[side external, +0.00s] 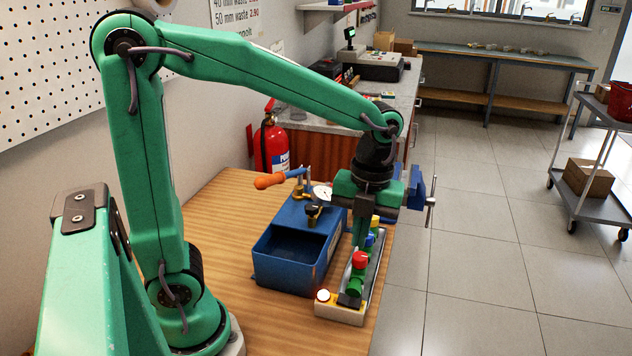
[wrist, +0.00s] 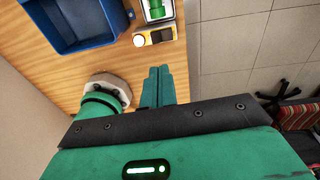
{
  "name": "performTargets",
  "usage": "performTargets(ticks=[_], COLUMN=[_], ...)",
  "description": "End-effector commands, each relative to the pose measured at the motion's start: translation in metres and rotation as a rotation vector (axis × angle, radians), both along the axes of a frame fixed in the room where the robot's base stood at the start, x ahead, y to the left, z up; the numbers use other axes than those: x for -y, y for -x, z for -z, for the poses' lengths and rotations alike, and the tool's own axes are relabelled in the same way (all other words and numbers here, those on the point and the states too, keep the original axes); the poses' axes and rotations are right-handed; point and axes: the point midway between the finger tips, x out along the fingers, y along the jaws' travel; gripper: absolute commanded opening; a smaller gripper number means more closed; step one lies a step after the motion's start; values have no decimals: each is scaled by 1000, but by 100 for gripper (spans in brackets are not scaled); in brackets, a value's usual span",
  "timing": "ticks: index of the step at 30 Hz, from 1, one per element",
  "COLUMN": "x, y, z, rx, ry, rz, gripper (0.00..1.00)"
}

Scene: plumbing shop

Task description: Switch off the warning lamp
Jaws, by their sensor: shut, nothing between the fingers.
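The warning lamp (side external: 323,296) glows at the left end of a small pale box (side external: 340,313) at the front edge of the wooden bench. It also shows lit in the wrist view (wrist: 139,41). On the box beside the lamp is a yellow panel with a dark part (wrist: 162,36), perhaps a switch; its position is too small to tell. My gripper (side external: 357,240) points down above the row of coloured parts behind the box. Its fingers (wrist: 159,72) are together and empty, apart from the box in the wrist view.
A grey tray (side external: 376,272) with red, green, blue and yellow parts stands behind the box. A blue open-topped tank (side external: 285,262) with a gauge and an orange-handled lever (side external: 270,181) stands to the left. Bare bench wood lies in front of the tank.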

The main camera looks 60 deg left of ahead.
Motion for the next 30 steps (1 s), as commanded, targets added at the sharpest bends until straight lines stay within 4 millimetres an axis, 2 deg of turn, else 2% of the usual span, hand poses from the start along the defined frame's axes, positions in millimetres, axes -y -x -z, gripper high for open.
performTargets(ticks=[17, 23, 30], x=[0, -1, -4], y=[0, 1, 4], z=[4, 17, 49], rx=[-5, -7, -9], ry=[1, 1, 2], rz=[16, 15, 15], gripper=[0, 0, 0])
